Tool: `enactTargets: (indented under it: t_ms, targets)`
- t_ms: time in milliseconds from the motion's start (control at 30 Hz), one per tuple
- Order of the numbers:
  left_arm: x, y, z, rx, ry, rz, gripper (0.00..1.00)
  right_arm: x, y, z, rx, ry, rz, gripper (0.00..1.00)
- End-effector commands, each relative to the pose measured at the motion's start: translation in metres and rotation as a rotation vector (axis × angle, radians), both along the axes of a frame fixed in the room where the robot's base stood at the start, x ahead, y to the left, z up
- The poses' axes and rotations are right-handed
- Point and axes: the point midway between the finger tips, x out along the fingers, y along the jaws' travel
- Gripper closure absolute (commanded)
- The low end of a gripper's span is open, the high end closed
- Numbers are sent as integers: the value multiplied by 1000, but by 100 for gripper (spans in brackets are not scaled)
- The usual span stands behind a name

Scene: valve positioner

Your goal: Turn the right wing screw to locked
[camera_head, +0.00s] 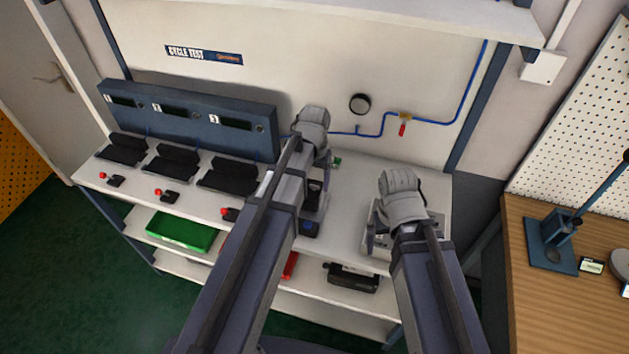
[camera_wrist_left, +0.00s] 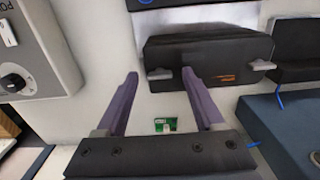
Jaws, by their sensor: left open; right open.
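In the left wrist view a black box-like unit (camera_wrist_left: 208,58) carries two small grey wing screws at its near edge, one at left (camera_wrist_left: 160,74) and one at right (camera_wrist_left: 262,66). I cannot tell which the task calls right. My left gripper (camera_wrist_left: 160,76) is open; the left-hand wing screw appears between its fingertips, with no contact clear. In the head view my left gripper (camera_head: 312,130) is over the back of the bench and its arm covers much of the unit. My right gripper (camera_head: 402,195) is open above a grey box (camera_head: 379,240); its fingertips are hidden.
A blue numbered panel (camera_head: 190,114) with dark trays stands left on the white bench. A grey box with a knob (camera_wrist_left: 14,82) is beside the unit. A small green board (camera_wrist_left: 165,126) lies near the left fingers. A wooden bench (camera_head: 555,310) is at right.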

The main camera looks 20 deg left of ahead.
Motion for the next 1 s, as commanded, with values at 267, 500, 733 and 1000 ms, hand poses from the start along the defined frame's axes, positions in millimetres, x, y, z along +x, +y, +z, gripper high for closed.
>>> enactTargets:
  t_ms: [267, 500, 733, 1000]
  targets:
    - [0, 0, 23, 0, 0, 0, 30, 0, 0, 23, 0, 0, 1, 0]
    - [0, 0, 56, 0, 0, 0, 30, 0, 0, 56, 0, 0, 2, 0]
    - [0, 0, 77, 0, 0, 0, 30, 0, 0, 77, 0, 0, 0, 0]
    - [0, 0, 77, 0, 0, 0, 30, 0, 0, 77, 1, 0, -1, 0]
